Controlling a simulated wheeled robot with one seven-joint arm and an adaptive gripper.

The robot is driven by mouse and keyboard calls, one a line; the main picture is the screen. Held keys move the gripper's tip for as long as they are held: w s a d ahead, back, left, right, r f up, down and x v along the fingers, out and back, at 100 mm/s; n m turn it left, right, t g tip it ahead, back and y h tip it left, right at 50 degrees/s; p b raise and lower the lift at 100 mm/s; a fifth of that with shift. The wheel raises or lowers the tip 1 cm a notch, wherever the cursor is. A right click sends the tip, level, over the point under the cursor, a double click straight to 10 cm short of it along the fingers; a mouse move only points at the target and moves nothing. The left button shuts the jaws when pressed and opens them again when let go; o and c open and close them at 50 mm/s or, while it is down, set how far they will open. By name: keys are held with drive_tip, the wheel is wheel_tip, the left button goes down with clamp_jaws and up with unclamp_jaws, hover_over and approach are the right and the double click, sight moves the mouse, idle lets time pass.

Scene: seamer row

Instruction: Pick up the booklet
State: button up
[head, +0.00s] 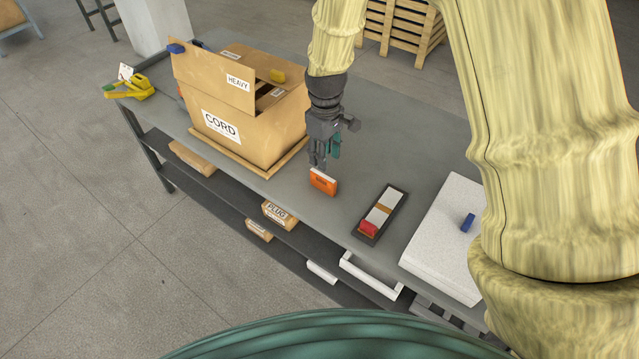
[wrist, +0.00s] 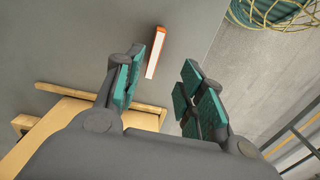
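The booklet (head: 323,182) is a small orange block-like item with white page edges on top. It stands upright on the grey bench near its front edge. In the wrist view the booklet (wrist: 155,52) shows as a narrow white strip with orange borders, beyond the fingertips and closer to the left finger. My gripper (head: 323,158) is just above and behind the booklet in the head view. In the wrist view my gripper (wrist: 163,76) is open, with green pads wide apart and nothing between them. Whether a fingertip touches the booklet cannot be told.
A cardboard box (head: 250,120) marked CORD stands left on the bench (head: 385,160). A dark tray (head: 394,198) with a whetstone-like bar and a red item lies right. A white slab (head: 438,255) with a blue item is farther right. A yellow tool (head: 135,90) sits at the far left.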

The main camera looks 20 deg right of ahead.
sight(323, 176)
drive_tip(key=shift+w+f+b, duration=0.15)
drive_tip(key=shift+f+b, duration=0.1)
drive_tip(key=shift+f, duration=0.25)
drive_tip(key=shift+w+f+b, duration=0.15)
drive_tip(key=shift+f+b, duration=0.1)
drive_tip(key=shift+f, duration=0.25)
drive_tip(key=shift+w+f+p, duration=0.1)
drive_tip(key=shift+f+p, duration=0.4)
drive_tip(key=shift+f, duration=2.1)
drive_tip(key=shift+w+f+p, duration=0.2)
drive_tip(key=shift+f+p, duration=0.75)
drive_tip(key=shift+f, duration=1.7)
clamp_jaws()
